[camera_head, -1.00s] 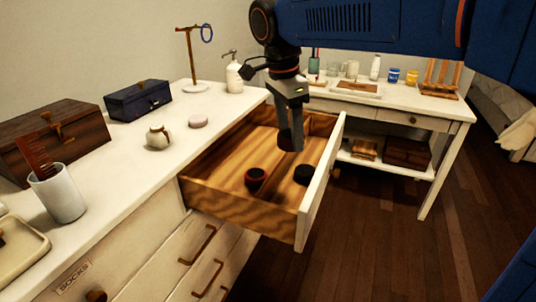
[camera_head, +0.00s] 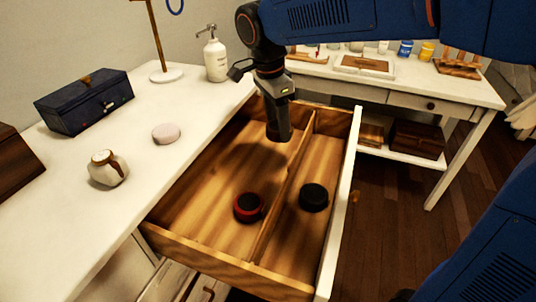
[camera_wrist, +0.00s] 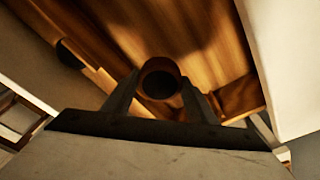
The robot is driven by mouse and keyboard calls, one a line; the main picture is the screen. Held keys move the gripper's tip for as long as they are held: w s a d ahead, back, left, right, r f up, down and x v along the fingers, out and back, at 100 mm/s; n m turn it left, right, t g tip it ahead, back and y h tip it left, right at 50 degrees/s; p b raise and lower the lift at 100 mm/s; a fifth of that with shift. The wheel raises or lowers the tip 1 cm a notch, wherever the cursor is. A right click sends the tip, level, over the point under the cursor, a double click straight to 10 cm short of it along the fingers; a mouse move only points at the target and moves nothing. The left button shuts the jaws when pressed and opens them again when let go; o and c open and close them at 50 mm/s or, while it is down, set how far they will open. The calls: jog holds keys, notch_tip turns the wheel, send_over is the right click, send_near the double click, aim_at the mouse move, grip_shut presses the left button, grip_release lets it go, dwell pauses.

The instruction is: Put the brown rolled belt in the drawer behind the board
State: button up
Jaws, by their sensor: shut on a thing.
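My gripper (camera_head: 278,136) points down over the left compartment of the open drawer (camera_head: 190,255), toward its far end. In the wrist view its fingers are shut on the brown rolled belt (camera_wrist: 161,66), which shows as a round roll with a dark hollow centre. In the head view the belt is not clearly visible at the fingers. The board (camera_head: 284,192) is a thin wooden divider running along the drawer; it also shows in the wrist view (camera_wrist: 98,76). The belt is on the left compartment's side of the board.
A dark red roll (camera_head: 248,207) lies in the left compartment and a black roll (camera_head: 313,197) in the right one. A pump bottle (camera_head: 216,58), a pink disc (camera_head: 166,133), a small jar (camera_head: 107,168) and a blue box (camera_head: 84,101) stand on the dresser top. The drawer's far left floor is clear.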

aim_at(274, 126)
jog(key=shift+f, duration=3.8)
jog(key=o, duration=1.1)
jog(key=shift+f, duration=0.15)
jog(key=shift+o, duration=0.2)
jog(key=r, duration=0.4)
jog(key=a+r, duration=0.1)
jog(key=r, duration=0.7)
jog(key=shift+s+a+r, duration=0.1)
jog(key=shift+s+a, duration=0.2)
jog(key=shift+s, duration=0.1)
